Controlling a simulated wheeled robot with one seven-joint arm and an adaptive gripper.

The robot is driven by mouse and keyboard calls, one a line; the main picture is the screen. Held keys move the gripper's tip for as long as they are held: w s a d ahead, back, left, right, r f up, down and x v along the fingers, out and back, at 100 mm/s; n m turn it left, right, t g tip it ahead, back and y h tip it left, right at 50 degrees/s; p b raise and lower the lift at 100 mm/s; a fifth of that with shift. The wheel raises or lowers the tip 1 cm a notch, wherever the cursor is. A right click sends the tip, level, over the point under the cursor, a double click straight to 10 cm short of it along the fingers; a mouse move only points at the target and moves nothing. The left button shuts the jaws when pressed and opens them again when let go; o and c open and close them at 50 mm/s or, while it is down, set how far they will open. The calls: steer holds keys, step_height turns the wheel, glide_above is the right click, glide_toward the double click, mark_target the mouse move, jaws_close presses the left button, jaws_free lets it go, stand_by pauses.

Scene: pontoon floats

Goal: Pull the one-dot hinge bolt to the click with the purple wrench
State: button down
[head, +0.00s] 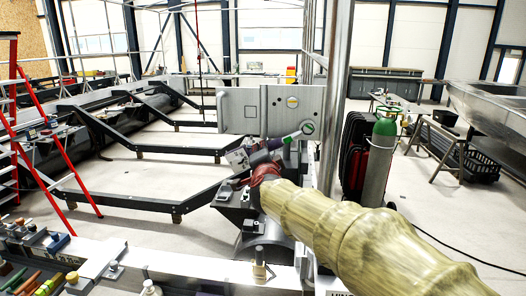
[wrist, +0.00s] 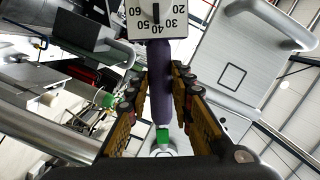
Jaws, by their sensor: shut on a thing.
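The purple wrench (wrist: 160,88) runs between the two fingers of my gripper (wrist: 160,80) in the wrist view, and my gripper is shut on its handle. It has a green band (wrist: 163,135) and a white scale plate (wrist: 153,18) with numbers. In the head view the wrench (head: 267,146) slants up right from my gripper (head: 252,170), and its green-banded end (head: 290,138) reaches a round bolt-like part (head: 308,128) at the lower right of a grey plate (head: 238,112). Whether it is seated there I cannot tell.
A steel post (head: 335,90) stands just right of the plate. A green-topped gas cylinder (head: 380,155) stands further right. A bench with small tools (head: 35,245) fills the lower left. A red ladder (head: 50,140) is at the left. The floor (head: 160,180) behind is partly clear.

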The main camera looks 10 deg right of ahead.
steer(key=shift+s+a+r+p, duration=0.1)
steer(key=shift+s+a+p, duration=0.2)
steer(key=shift+s, duration=0.75)
steer(key=shift+s+a+r+p, duration=0.1)
steer(key=shift+s+a, duration=0.3)
steer(key=shift+s, duration=0.6)
